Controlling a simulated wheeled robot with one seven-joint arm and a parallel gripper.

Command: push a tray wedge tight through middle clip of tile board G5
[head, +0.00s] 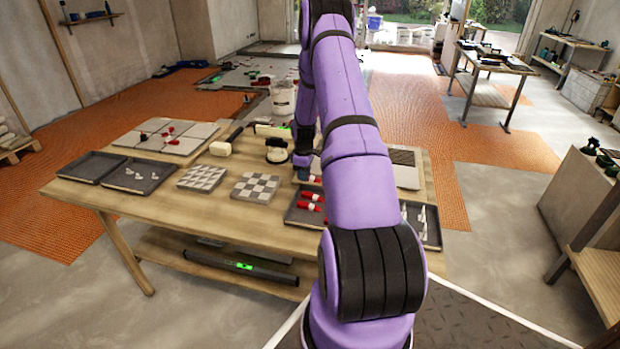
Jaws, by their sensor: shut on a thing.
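The dark wedge tray (292,217) holds several red wedges (311,207) and is partly hidden by my arm. The grey tile board (185,146) lies at the table's far left, apart from my gripper. Small red wedges and dark clips (143,137) show along its joints. Its label and which clip is the middle one cannot be read.
The wooden table (240,222) also bears two dark trays (140,190) at the left, one with white clips. Two checkered tile samples (202,178), a mallet (222,148) and a black-and-white tool (277,150) lie between board and wedge tray. Another tray (432,238) is at right.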

